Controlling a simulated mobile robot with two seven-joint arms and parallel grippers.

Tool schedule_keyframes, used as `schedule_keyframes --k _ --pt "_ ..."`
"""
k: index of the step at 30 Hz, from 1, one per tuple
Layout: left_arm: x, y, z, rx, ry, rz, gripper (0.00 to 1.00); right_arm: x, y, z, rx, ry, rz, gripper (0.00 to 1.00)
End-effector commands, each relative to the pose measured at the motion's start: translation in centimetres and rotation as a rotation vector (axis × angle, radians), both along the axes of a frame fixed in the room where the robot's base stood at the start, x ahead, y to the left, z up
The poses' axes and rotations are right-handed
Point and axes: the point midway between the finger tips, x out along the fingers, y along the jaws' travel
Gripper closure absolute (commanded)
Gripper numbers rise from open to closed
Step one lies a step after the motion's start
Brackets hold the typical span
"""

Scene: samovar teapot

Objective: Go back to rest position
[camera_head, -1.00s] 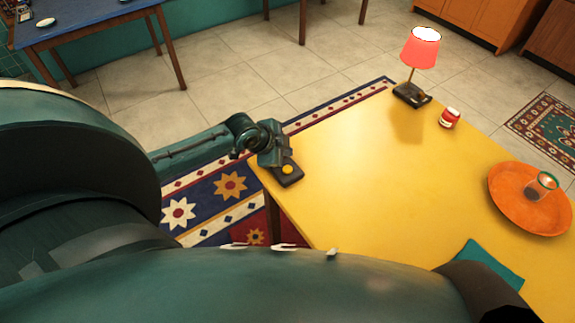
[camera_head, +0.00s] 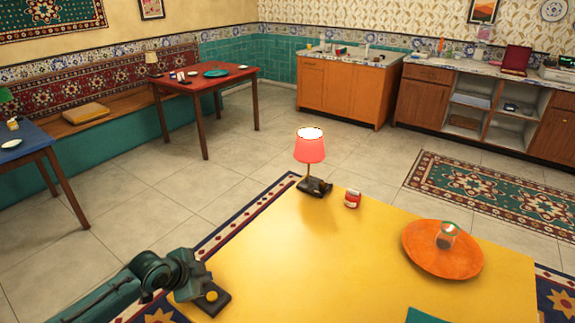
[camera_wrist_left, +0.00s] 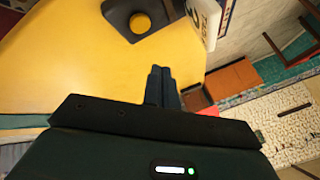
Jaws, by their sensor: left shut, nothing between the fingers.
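My left gripper (camera_head: 190,278) is at the near left corner of the yellow table (camera_head: 290,260), with its arm coming in from the left. In the left wrist view its two dark fingers (camera_wrist_left: 161,70) are together with nothing between them. A dark box with a round yellow button (camera_head: 208,300) sits on the table corner right beside the gripper in the head view. It also shows at the top of the left wrist view (camera_wrist_left: 140,22), apart from the fingertips. My right gripper is not in view.
On the table stand a red-shaded lamp (camera_head: 310,150), a red and white jar (camera_head: 352,198) and an orange plate (camera_head: 425,263) with a glass (camera_head: 446,236) on it. A teal cloth (camera_head: 424,316) lies at the near edge.

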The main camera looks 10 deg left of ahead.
Motion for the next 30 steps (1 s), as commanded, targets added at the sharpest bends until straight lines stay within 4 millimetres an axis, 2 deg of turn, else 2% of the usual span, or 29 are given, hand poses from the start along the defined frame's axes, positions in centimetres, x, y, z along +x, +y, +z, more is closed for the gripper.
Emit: schedule_keyframes --k 2,5,9,13,15,18,21,30 --pt "-0.9 -1.3 -0.9 -0.03 0.003 0.009 1.0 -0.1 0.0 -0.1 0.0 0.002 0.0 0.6" --pt "-3.4 -4.5 -3.2 -0.117 0.001 0.054 1.0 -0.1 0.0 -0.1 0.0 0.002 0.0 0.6" --pt "-8.9 -10.2 -5.8 -0.305 -0.014 0.197 1.0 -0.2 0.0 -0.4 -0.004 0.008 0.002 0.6" --pt "-13.8 -13.4 -6.6 -0.459 -0.034 0.362 1.0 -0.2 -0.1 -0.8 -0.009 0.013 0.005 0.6" --pt "-16.0 -14.3 -6.6 -0.518 -0.042 0.444 1.0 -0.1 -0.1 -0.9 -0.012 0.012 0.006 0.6" --pt "-18.1 -14.9 -6.4 -0.574 -0.054 0.53 1.0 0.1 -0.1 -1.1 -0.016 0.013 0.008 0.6" --pt "-19.2 -15.0 -6.2 -0.601 -0.063 0.578 1.0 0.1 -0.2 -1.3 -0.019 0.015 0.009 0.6" --pt "-19.5 -15.0 -6.2 -0.607 -0.067 0.588 1.0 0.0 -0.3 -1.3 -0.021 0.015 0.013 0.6"
